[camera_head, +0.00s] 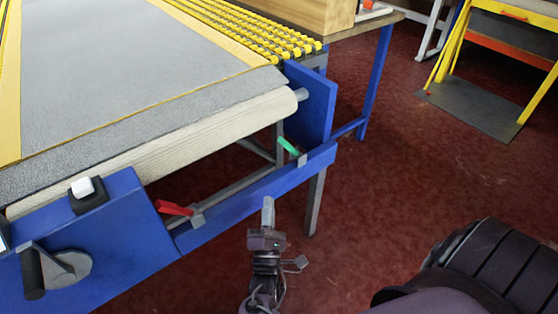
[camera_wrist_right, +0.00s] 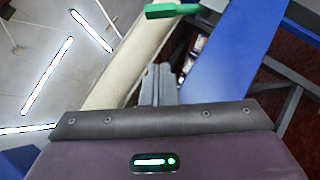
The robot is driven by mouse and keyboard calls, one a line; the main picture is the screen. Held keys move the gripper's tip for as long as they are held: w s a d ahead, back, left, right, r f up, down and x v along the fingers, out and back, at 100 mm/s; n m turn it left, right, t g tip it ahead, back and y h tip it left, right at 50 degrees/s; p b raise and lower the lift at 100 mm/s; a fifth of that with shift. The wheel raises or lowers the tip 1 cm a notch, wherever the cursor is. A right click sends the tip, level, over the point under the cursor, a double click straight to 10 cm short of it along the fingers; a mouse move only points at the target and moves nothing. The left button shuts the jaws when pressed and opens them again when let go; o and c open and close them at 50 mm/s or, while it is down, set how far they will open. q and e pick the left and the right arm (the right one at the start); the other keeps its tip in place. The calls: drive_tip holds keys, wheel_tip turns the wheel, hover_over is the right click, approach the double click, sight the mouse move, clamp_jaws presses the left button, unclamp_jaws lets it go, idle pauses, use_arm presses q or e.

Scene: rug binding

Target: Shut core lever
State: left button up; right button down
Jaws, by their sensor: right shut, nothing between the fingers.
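Two levers sit on the blue front rail (camera_head: 255,198) of the table, and I cannot tell from their looks which one is the core lever. The green lever (camera_head: 288,146) is at the right end, tilted up and left from its grey mount. It also shows at the top of the right wrist view (camera_wrist_right: 172,10). The red lever (camera_head: 174,208) lies nearly flat, pointing left from its mount. My right gripper (camera_head: 268,203) is shut and empty, in front of the rail and between the levers, apart from both. Its fingers show in the wrist view (camera_wrist_right: 158,85). My left gripper is out of view.
A pale roll (camera_head: 220,130) lies along the table's front edge, under grey rug material (camera_head: 130,75). A blue end plate (camera_head: 312,100) stands at its right end. A hand crank (camera_head: 55,268) and white button (camera_head: 83,187) are at left.

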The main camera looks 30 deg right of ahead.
sight(290, 148)
drive_tip(key=s+d+r+x, duration=0.1)
drive_tip(key=s+x, duration=0.1)
drive_tip(key=x, duration=1)
drive_tip(key=shift+w+d+r, duration=0.25)
drive_tip(key=shift+w+d, duration=0.15)
drive_tip(key=shift+d, duration=0.2)
